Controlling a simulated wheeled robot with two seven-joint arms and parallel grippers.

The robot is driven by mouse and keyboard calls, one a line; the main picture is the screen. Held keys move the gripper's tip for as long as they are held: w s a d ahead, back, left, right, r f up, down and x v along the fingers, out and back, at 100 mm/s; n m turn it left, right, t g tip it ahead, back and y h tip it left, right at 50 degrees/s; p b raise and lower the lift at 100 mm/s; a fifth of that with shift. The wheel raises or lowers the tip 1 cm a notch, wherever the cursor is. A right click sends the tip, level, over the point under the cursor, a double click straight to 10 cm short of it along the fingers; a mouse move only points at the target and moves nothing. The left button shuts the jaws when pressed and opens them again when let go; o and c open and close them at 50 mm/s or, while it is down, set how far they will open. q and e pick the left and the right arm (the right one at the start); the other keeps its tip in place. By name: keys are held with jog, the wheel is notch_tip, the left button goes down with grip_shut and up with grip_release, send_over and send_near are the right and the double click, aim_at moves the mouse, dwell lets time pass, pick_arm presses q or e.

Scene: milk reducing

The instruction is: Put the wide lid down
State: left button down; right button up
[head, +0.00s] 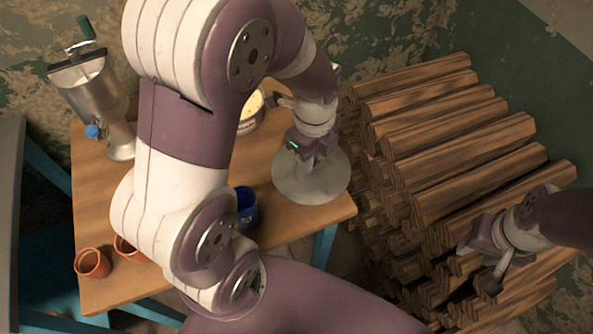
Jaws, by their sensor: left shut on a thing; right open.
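The wide lid (325,185) is a grey round disc at the right end of the wooden table (290,221). My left gripper (309,153) is shut on it from above, at its middle. I cannot tell whether the lid touches the tabletop or hangs just over it. A pot (250,112) with pale contents stands behind my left arm, which hides part of it. My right gripper (484,264) is open and empty, in front of the stacked logs at the right.
A metal milk machine (108,105) with a blue tap stands at the table's left. A blue mug (247,208) is close left of the lid. Orange clay cups (92,263) stand at the front left. Stacked logs (440,140) fill the space right of the table.

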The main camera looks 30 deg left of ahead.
aim_at(293, 163)
pick_arm(q)
jog(key=a, duration=0.1)
jog(key=a+f, duration=0.2)
jog(key=shift+s+a, duration=0.2)
jog(key=shift+s, duration=0.15)
jog(key=f, duration=0.3)
jog(key=shift+a+f+b, duration=0.2)
jog(key=shift+f+b, duration=0.15)
jog(key=shift+b, duration=0.05)
jog(key=shift+f, duration=0.3)
jog(key=shift+f, duration=0.15)
jog(key=c, duration=1)
grip_release()
